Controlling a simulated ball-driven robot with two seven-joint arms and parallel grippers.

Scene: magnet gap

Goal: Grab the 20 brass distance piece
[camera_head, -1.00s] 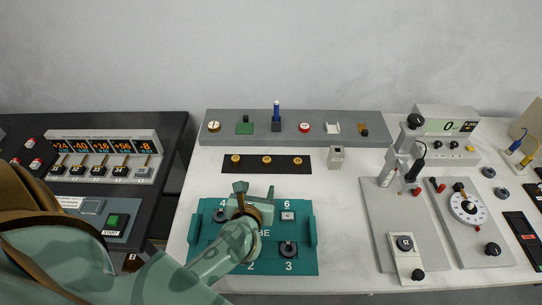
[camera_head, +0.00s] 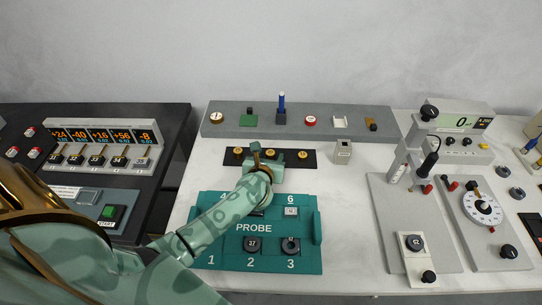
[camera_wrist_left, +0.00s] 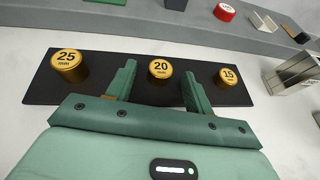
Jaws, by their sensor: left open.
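The brass 20 mm distance piece (camera_wrist_left: 160,69) stands in the middle of a black strip (camera_wrist_left: 110,62), between the brass 25 mm piece (camera_wrist_left: 68,63) and the brass 15 mm piece (camera_wrist_left: 228,76). It also shows in the head view (camera_head: 270,154), partly beside my gripper. My left gripper (camera_wrist_left: 159,82) is open, with one finger on each side of the 20 mm piece in the wrist view. Whether the fingers are level with it cannot be told. In the head view my left gripper (camera_head: 266,157) is over the strip's front. My right gripper is not seen.
A teal probe tray (camera_head: 318,265) lies in front of the strip, under my left arm. A grey shelf (camera_head: 350,112) with small items runs behind it. A small metal block (camera_head: 343,152) stands right of the strip. An instrument stand (camera_head: 408,150) is farther right.

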